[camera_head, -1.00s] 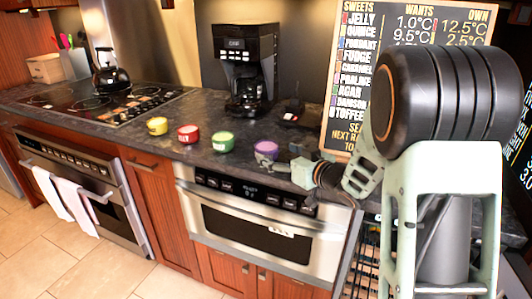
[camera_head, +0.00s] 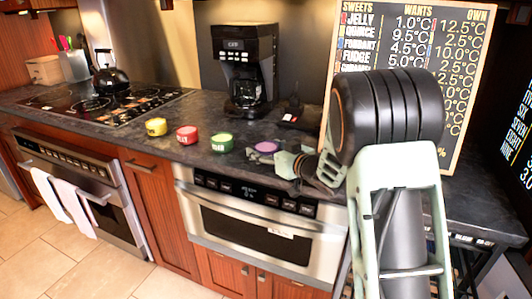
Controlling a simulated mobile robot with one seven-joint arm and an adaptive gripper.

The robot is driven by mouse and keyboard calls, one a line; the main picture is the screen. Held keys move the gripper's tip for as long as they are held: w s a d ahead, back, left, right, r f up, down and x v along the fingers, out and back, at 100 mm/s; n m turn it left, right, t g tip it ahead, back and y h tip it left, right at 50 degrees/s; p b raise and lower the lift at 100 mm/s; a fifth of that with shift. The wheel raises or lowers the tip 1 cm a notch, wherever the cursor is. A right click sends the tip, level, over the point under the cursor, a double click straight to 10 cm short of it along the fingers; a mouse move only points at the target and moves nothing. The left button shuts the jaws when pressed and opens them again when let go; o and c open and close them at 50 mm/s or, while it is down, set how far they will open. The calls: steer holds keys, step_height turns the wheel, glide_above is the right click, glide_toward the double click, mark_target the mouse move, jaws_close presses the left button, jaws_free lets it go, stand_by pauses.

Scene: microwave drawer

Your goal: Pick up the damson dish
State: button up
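The damson dish, a small purple round dish (camera_head: 266,146), stands on the dark counter at the right end of a row of dishes. Its top shows; its lower front is partly hidden by my gripper. My gripper (camera_head: 273,161), pale green and dark, is low at the counter's front edge, at the dish's near right side. Its fingers are small and overlap the dish in the picture, so I cannot tell whether they are touching it, or open or shut.
A green dish (camera_head: 222,142), a red dish (camera_head: 187,134) and a yellow dish (camera_head: 156,126) stand to the left. A coffee maker (camera_head: 247,70) and chalkboard (camera_head: 440,20) stand behind. A kettle (camera_head: 110,78) sits on the stove. The microwave drawer (camera_head: 262,222) is below, closed.

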steer(key=c, duration=1)
steer(key=shift+c, duration=0.5)
steer(key=shift+r, duration=0.15)
